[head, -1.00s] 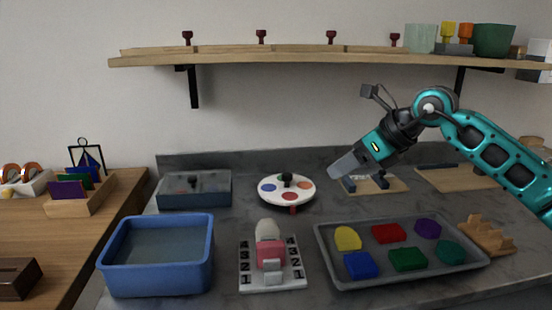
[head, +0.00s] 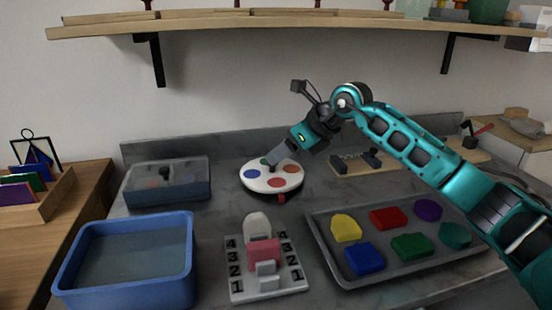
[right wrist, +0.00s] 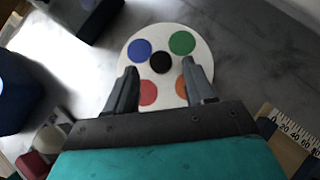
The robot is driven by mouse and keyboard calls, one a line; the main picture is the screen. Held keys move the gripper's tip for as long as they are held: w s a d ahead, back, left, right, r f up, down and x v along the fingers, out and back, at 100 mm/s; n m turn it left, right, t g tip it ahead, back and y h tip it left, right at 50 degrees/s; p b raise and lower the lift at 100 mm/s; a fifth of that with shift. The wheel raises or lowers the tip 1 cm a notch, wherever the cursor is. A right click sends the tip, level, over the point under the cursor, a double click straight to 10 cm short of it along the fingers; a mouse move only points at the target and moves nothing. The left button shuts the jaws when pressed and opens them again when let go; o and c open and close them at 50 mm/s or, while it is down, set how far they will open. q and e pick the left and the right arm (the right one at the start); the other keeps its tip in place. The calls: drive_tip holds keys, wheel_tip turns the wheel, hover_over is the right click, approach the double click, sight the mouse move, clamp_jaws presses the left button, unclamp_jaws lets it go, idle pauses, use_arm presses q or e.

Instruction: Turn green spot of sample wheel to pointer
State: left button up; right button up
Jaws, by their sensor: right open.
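The sample wheel (head: 259,186) is a white disc with coloured spots and a black knob at its centre. In the right wrist view the knob (right wrist: 160,62) shows, with the green spot (right wrist: 182,42) at the upper right, blue at the upper left, red and orange nearer the gripper. A red pointer (head: 282,198) stands at the wheel's front edge, nearest the red spot (head: 277,183). My right gripper (head: 271,161) is open over the wheel, its fingers (right wrist: 160,72) apart on either side of the knob's line; contact cannot be told. My left gripper is out of view.
A grey lidded box (head: 168,193) stands left of the wheel. A blue bin (head: 75,262), a numbered block stand (head: 290,277) and a grey tray (head: 330,263) of coloured blocks are in front. A wooden board (head: 345,171) lies to the right. A shelf (head: 300,28) hangs above.

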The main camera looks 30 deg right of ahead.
drive_tip(key=shift+x, duration=1.5)
clamp_jaws()
